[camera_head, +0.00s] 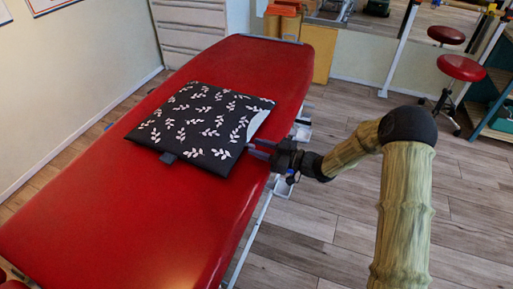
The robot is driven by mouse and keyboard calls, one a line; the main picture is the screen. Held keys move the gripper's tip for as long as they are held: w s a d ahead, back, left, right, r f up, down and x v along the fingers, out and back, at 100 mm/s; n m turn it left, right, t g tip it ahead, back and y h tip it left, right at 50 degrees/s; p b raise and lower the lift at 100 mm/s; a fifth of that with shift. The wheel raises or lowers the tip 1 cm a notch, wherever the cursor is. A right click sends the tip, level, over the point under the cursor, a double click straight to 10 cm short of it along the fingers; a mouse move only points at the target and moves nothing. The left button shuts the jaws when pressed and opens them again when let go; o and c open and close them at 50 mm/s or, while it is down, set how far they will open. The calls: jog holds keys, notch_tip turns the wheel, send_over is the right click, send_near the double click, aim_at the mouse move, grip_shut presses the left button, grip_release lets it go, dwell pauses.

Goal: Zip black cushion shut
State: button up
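The black cushion (203,118) with a white leaf pattern lies flat on the red treatment table (95,226). A pale strip (258,124) shows along its right edge, where the cover looks open. I cannot tell whether the fingers touch the cushion or hold anything. The zip itself is too small to make out.
A white drawer cabinet (190,28) stands behind the table at the back left. Red stools (461,68) stand at the far right beside a teal shelf (490,112). The table's near part is bare.

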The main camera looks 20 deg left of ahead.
jog(key=shift+w+a, duration=0.15)
jog(key=shift+a, duration=0.4)
grip_shut()
